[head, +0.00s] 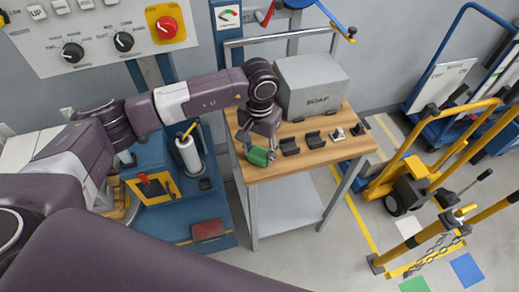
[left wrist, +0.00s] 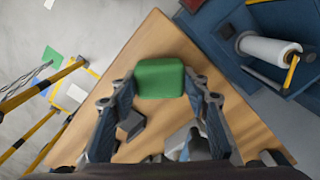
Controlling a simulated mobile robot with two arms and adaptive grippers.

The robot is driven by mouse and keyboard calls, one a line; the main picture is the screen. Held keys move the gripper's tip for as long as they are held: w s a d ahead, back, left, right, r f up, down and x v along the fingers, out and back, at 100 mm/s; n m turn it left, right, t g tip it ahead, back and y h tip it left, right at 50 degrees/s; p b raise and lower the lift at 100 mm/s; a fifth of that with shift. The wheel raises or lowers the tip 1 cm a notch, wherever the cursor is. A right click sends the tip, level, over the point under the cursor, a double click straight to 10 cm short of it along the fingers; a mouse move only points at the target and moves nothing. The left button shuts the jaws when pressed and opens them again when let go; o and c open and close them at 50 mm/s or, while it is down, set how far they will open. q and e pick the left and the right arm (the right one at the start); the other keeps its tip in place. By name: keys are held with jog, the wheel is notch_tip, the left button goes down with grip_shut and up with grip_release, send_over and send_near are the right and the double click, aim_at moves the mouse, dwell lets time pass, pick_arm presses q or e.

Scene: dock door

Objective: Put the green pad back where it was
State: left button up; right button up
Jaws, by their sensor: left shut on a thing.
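The green pad (head: 258,156) is a small block with rounded corners, at the left end of the wood-topped bench (head: 325,152) in the head view. My left gripper (head: 266,151) points down there and is shut on it. In the left wrist view the green pad (left wrist: 159,78) sits between the two fingertips of my left gripper (left wrist: 160,84), over the wood top near its edge. I cannot tell whether the pad touches the wood. My right gripper is not in view.
Several small dark holders (head: 313,140) stand in a row right of the pad. A grey SOAP box (head: 312,86) stands behind them. A blue station with a white roll (head: 188,154) is left of the bench. Yellow barriers (head: 435,240) and floor squares (head: 466,269) lie right.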

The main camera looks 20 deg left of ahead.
aim_at(259, 152)
pick_arm(q)
jog(key=shift+f+b, duration=0.2)
jog(key=shift+b, duration=0.1)
jog(key=o, duration=1)
jog(key=shift+r, duration=0.1)
jog(key=shift+r+p, duration=0.15)
jog(key=shift+p, duration=0.15)
notch_tip(259, 152, up, 12)
jog(key=b, duration=0.3)
jog(key=shift+b, duration=0.4)
jog(key=shift+s, duration=0.1)
